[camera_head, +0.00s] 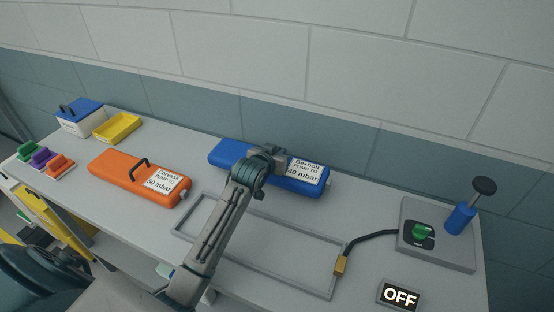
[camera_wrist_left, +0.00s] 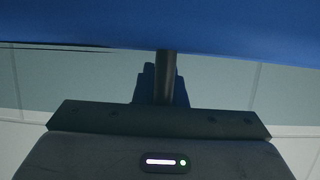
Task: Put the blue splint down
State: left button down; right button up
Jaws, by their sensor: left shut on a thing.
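The blue splint (camera_head: 228,152) is a long blue block at the back of the bench, near the wall. Its label reads "Bexholt, pump to 40 mbar". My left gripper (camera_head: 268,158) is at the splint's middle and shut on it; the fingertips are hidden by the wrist. In the left wrist view the blue splint (camera_wrist_left: 160,25) fills the top, with a dark bar (camera_wrist_left: 166,75) reaching it. I cannot tell whether the splint touches the bench. My right gripper is not in view.
An orange splint (camera_head: 125,180) with a black handle lies to the left. An empty grey frame (camera_head: 270,283) lies in front. A pump unit (camera_head: 437,250) stands at right beside an "OFF" sign (camera_head: 399,296). A yellow tray (camera_head: 117,127), a blue-lidded box (camera_head: 80,115) and coloured clips (camera_head: 44,158) stand left.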

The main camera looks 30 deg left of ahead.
pick_arm(q)
notch_tip(320, 180, down, 3)
jog(key=shift+p, duration=0.35)
jog(key=shift+f, duration=0.2)
jog(key=c, duration=1.5)
grip_release()
jog(key=shift+s, duration=0.1)
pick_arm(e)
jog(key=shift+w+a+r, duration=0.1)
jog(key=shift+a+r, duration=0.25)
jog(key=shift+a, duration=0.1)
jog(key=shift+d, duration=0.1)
pick_arm(q)
jog(key=shift+r, duration=0.1)
